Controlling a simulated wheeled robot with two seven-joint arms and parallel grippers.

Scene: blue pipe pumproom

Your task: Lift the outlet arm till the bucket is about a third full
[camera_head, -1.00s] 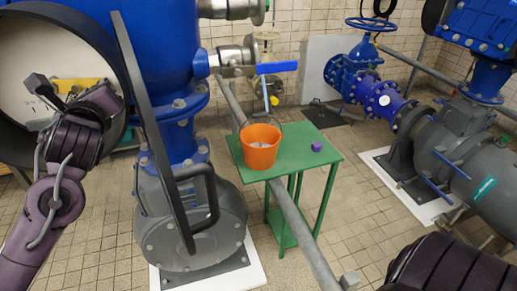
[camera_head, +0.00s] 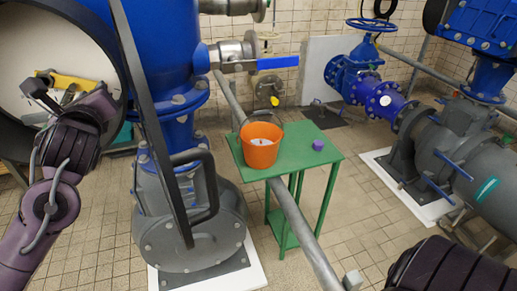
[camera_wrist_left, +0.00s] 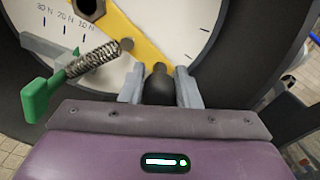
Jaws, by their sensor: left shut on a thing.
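An orange bucket (camera_head: 258,152) stands upright on a green table (camera_head: 319,156); a small pale patch shows inside, but I cannot read its fill level. A steel outlet fitting with a blue lever (camera_head: 277,63) is above and behind it. My left gripper (camera_head: 45,88) is inside the large round dial housing at the left, by a yellow arm (camera_head: 76,82). In the left wrist view, my left gripper (camera_wrist_left: 160,80) is shut on the dark knob (camera_wrist_left: 159,90) of the yellow arm (camera_wrist_left: 137,35). My right arm shows at the lower right; its gripper is out of view.
A purple block (camera_head: 318,145) lies on the table. A long grey pipe (camera_head: 306,237) runs beneath the table. A blue valve and pump (camera_head: 464,135) stand at the right. A coil spring (camera_wrist_left: 92,59) and green tab (camera_wrist_left: 40,95) are beside my left gripper.

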